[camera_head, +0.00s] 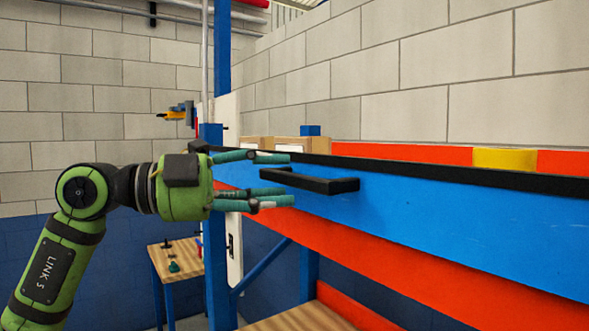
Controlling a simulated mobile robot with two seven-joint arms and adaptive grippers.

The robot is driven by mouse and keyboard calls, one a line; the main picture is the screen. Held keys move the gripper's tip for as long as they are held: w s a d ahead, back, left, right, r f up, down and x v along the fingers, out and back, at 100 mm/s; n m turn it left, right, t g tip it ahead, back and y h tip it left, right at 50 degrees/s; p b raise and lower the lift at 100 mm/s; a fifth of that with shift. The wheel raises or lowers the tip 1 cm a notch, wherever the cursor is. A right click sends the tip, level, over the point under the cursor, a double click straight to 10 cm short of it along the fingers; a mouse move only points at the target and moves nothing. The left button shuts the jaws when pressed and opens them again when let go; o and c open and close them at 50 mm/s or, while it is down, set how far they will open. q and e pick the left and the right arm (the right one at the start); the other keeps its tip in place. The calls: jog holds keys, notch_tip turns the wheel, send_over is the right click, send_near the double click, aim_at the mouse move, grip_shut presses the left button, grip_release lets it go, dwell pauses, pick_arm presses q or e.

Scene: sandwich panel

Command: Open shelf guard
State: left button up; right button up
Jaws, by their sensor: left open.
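The shelf guard is a long blue panel (430,215) with a black top edge, running from the middle to the right side of the head view. A black bar handle (312,181) sticks out from its face near the left end. My left gripper (291,180) is open, its teal fingers pointing right. In the picture its fingertips lie above and below the left part of the handle. I cannot tell whether they touch it. My right gripper is not in view.
Behind the guard are cardboard boxes (287,145), a red strip and a yellow block (504,159). A blue post (216,240) stands behind my left gripper. A small wooden table (176,256) is at the lower left. A red-orange beam (400,285) runs below the guard.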

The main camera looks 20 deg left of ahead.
aim_at(286, 185)
pick_arm(q)
jog(key=shift+p+x, duration=0.45)
jog(key=shift+x, duration=0.8)
jog(key=shift+w+d, duration=0.15)
jog(key=shift+d, duration=0.2)
jog(key=shift+a, duration=0.1)
grip_shut()
